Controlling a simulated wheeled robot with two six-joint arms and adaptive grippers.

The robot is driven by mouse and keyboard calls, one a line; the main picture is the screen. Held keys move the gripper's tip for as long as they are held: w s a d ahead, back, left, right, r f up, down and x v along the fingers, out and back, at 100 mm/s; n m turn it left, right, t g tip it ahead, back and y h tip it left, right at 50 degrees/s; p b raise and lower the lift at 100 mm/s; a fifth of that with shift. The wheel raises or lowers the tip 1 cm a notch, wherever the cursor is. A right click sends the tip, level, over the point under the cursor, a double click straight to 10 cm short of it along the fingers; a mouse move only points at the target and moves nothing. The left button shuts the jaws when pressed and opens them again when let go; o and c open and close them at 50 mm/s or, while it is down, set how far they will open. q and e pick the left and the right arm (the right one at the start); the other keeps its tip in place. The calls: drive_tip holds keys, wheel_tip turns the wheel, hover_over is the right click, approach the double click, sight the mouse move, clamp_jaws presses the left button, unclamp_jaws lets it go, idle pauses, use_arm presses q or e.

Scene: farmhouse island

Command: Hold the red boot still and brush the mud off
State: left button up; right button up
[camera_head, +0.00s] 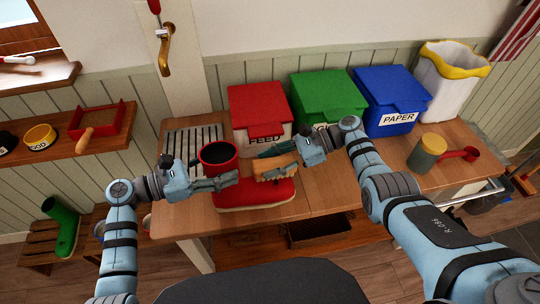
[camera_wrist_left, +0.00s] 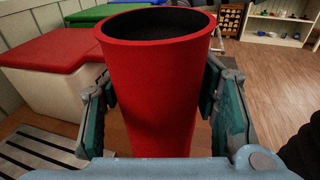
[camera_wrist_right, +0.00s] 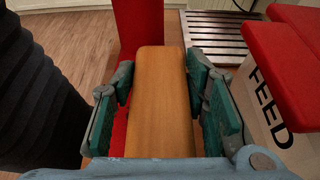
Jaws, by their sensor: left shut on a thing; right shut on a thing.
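My left gripper (camera_head: 232,181) is shut on the boot's shaft, one finger on each side. My right gripper (camera_head: 285,157) is shut on a wooden brush (camera_head: 276,172), held over the boot's foot. The brush's tan back (camera_wrist_right: 160,100) shows between the fingers in the right wrist view. Its bristle side is hidden, and I cannot make out mud on the boot.
A red FEED bin (camera_head: 258,105), a green bin (camera_head: 325,92) and a blue PAPER bin (camera_head: 391,95) stand along the back. A slatted metal rack (camera_head: 190,142) lies at the left. A yellow-lidded jar (camera_head: 427,152) and a red scoop (camera_head: 458,154) are at the right.

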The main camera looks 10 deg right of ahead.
drive_tip(key=shift+s+r, duration=0.15)
drive_tip(key=shift+s, duration=0.4)
drive_tip(key=shift+s+r, duration=0.4)
drive_tip(key=shift+s, duration=0.15)
drive_tip(key=shift+s+r, duration=0.1)
drive_tip(key=shift+s, duration=1.7)
drive_tip(key=w, duration=0.2)
drive_tip(key=w+f, duration=0.1)
drive_tip(key=w, duration=0.2)
drive_tip(key=shift+f, duration=0.15)
drive_tip(key=shift+w+a, duration=0.1)
drive_tip(key=shift+w, duration=0.45)
drive_tip(key=shift+c, duration=0.6)
drive_tip(key=shift+w+r, duration=0.2)
drive_tip(key=shift+r, duration=0.35)
drive_tip(key=shift+w+r, duration=0.15)
drive_tip(key=shift+r, duration=0.4)
drive_tip(key=shift+s+r, duration=0.1)
drive_tip(key=shift+r, duration=2.75)
